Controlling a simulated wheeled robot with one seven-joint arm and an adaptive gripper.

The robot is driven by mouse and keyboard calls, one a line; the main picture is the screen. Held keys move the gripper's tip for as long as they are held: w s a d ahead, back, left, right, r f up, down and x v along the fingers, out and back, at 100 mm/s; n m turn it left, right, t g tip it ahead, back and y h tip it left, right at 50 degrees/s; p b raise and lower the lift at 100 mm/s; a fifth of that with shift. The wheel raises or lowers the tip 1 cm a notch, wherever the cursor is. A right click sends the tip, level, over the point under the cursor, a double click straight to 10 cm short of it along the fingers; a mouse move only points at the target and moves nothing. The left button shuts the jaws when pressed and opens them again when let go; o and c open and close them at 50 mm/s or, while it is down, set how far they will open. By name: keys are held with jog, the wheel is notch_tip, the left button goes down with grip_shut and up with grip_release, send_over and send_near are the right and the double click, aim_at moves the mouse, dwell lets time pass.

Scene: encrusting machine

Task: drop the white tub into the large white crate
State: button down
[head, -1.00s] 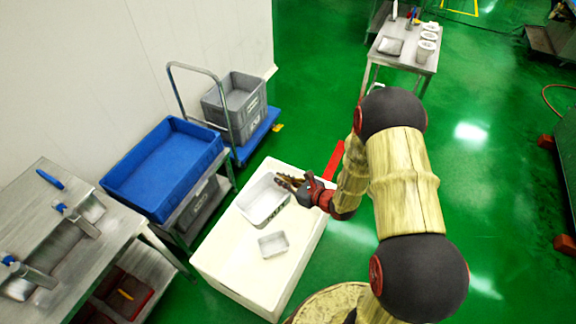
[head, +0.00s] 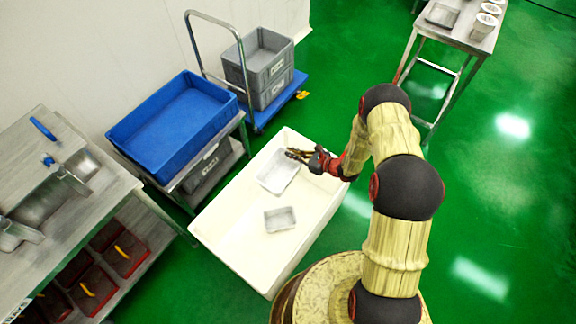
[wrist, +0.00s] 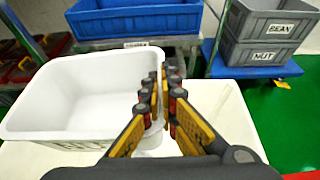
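The white tub (head: 273,182) hangs upright over or in the back part of the large white crate (head: 232,232); I cannot tell its exact height above the crate's floor. My gripper (head: 292,154) is at the tub's right rim. In the wrist view, the tub (wrist: 75,90) fills the left side. My gripper's fingers (wrist: 162,78) are close together across its right wall, shut on it. The crate (wrist: 228,115) shows to the right of and below the tub. The tub's underside is hidden.
A small grey-white tray (head: 280,219) lies in the crate, in front of the tub. A blue bin (head: 172,125) stands on a rack to the left. Grey crates (head: 258,68) sit on a blue trolley behind.

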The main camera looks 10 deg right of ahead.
aim_at(284, 162)
jog(key=shift+n+g+y, duration=0.3)
jog(key=shift+n+y, duration=0.1)
jog(key=f, duration=0.2)
jog(key=a+f+b, duration=0.1)
jog(key=f, duration=0.3)
jog(key=shift+w+a+f, duration=0.1)
jog(key=shift+a+f, duration=0.2)
jog(key=shift+f, duration=0.05)
jog(key=shift+f+b, duration=2)
jog(key=shift+f, duration=0.95)
jog(key=c, duration=2.6)
grip_release()
jog(key=o, duration=0.6)
jog(key=shift+o, duration=0.2)
jog(key=shift+d, duration=0.1)
jog(key=v, duration=1.1)
jog(key=shift+s+d+r, duration=0.2)
jog(key=shift+s, duration=0.15)
